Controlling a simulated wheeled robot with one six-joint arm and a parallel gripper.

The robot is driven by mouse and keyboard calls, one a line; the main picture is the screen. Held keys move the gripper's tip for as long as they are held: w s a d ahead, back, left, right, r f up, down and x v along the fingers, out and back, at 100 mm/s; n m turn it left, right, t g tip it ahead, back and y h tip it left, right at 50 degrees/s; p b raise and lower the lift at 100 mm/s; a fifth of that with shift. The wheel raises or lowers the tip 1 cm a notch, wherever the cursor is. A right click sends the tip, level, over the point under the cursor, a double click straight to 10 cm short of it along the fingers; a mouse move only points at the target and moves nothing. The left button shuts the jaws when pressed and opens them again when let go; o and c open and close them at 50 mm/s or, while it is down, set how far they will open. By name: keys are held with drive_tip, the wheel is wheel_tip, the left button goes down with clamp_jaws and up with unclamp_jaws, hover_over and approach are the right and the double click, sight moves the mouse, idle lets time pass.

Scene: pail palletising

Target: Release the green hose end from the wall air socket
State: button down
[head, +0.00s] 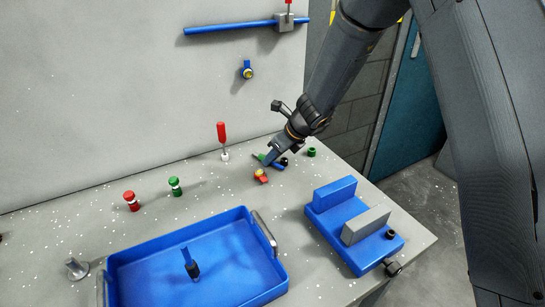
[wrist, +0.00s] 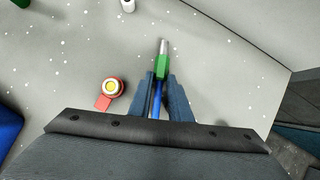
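My gripper (wrist: 163,80) points down over the grey table top. The green hose end (wrist: 162,66) has a silver tip and a blue part behind it, and lies between my two fingers. It also shows beside my gripper in the head view (head: 260,156). I cannot tell whether the fingers press on it. On the grey upright panel, a blue fitting with a yellow centre (head: 247,71), possibly the air socket, has no hose end in it. A similar red fitting with a yellow centre (wrist: 113,87) is on the table, left of my fingers in the wrist view.
A blue tray (head: 130,262) stands at the front. A blue vise-like block (head: 340,228) is at the right. A red-handled lever (head: 222,138), red knob (head: 131,200), green knob (head: 175,186) and green cap (head: 311,152) stand on the table. A blue rail (head: 228,26) crosses the panel.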

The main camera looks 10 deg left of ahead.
drive_tip(key=shift+s+d, duration=0.25)
drive_tip(key=shift+s+d+b, duration=0.4)
drive_tip(key=shift+s+b, duration=0.15)
drive_tip(key=shift+s+d+b, duration=0.4)
drive_tip(key=shift+s+d, duration=0.1)
drive_tip(key=shift+s, duration=0.2)
idle(0.6)
drive_tip(key=shift+s+d+b, duration=0.85)
drive_tip(key=shift+s+d, duration=0.2)
drive_tip(key=shift+s, duration=0.3)
drive_tip(key=shift+s+d, duration=0.1)
drive_tip(key=shift+s, duration=0.1)
drive_tip(key=shift+r, duration=0.15)
